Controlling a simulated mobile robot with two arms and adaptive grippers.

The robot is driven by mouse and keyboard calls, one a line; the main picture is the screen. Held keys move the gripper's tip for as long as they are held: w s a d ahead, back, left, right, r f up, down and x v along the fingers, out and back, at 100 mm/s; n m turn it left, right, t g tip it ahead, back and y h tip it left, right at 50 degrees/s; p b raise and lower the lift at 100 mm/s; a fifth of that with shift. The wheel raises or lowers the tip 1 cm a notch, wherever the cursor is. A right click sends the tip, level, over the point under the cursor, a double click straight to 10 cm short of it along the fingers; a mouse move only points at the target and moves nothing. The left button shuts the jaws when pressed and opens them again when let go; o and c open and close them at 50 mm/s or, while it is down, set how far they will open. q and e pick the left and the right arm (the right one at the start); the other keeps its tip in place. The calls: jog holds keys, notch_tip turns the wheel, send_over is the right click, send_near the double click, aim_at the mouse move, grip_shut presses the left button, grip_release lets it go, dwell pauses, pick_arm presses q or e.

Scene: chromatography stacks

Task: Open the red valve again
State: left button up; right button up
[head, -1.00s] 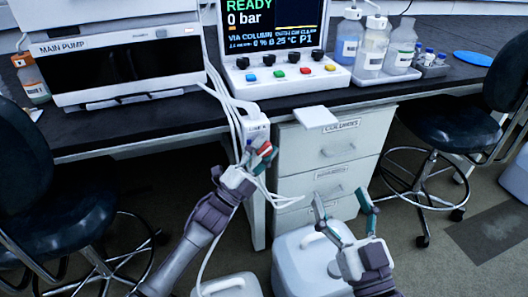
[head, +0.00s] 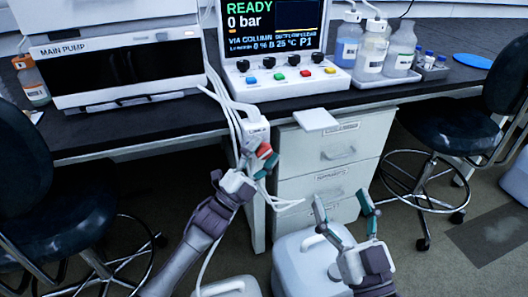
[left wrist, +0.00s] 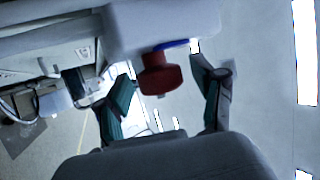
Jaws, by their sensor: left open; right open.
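The red valve (left wrist: 160,75) hangs below a pale block (left wrist: 160,25) in the left wrist view, with a blue part (left wrist: 172,44) at its top. In the head view the red valve (head: 264,151) shows at the front of the white tubing block below the bench edge. My left gripper (head: 258,163) is open at the valve; in the wrist view its green-padded fingers stand on either side of the valve with gaps. My right gripper (head: 343,205) is open and empty in front of the drawers.
White tubes (head: 228,110) run down from the bench beside the valve. The drawer cabinet (head: 318,185) stands to the right, with white canisters (head: 300,255) on the floor. Black chairs (head: 455,125) flank the bench. The screen (head: 270,30) reads READY, 0 bar.

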pick_arm(q)
jog(key=v, duration=1.1)
jog(key=shift+s+a+f, duration=0.2)
jog(key=shift+f, duration=0.1)
jog(key=shift+d, duration=0.1)
